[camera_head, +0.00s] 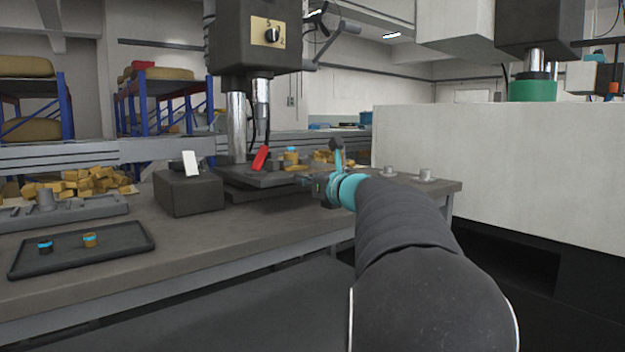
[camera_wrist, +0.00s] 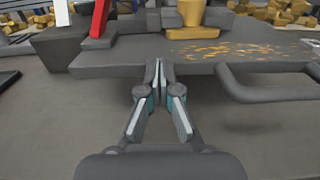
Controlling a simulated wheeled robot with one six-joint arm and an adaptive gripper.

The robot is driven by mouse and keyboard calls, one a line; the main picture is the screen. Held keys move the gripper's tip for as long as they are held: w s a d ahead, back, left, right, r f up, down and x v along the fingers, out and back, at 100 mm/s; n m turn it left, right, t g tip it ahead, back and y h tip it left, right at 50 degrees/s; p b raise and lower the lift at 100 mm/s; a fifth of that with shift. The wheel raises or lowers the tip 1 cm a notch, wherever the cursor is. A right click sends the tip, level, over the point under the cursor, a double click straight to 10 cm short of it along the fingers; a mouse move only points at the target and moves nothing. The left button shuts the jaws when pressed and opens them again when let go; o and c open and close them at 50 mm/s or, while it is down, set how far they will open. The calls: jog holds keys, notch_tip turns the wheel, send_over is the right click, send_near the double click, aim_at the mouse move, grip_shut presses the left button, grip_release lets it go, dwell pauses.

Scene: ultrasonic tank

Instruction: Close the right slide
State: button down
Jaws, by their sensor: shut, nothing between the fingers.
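A flat grey slide plate (camera_wrist: 215,45) with a looped bar handle (camera_wrist: 270,96) on its near right side spans the wrist view. Golden shavings lie on its top, and a brass-coloured part stands near its far side. My gripper (camera_wrist: 159,70) is shut and empty, with its fingertips at the plate's near edge, left of the handle. I cannot tell whether they touch it. In the head view my gripper (camera_head: 310,184) is at the right of the dark plate (camera_head: 262,180) under the machine column; my arm hides part of this area.
A red lever (camera_head: 260,158) stands by the plate, and a white one (camera_head: 190,163) on a dark block (camera_head: 188,194). A black tray (camera_head: 120,255) with two small cylinders lies left on the workbench (camera_head: 200,250). A large white cabinet (camera_head: 500,170) stands at the right.

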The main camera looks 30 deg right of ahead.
aim_at(276, 172)
jog(key=w+p, duration=0.1)
jog(key=w, duration=0.3)
jog(key=w+p, duration=0.1)
jog(key=w, duration=0.3)
jog(key=w+a+p, duration=0.1)
jog(key=w, duration=0.3)
jog(key=shift+w, duration=0.2)
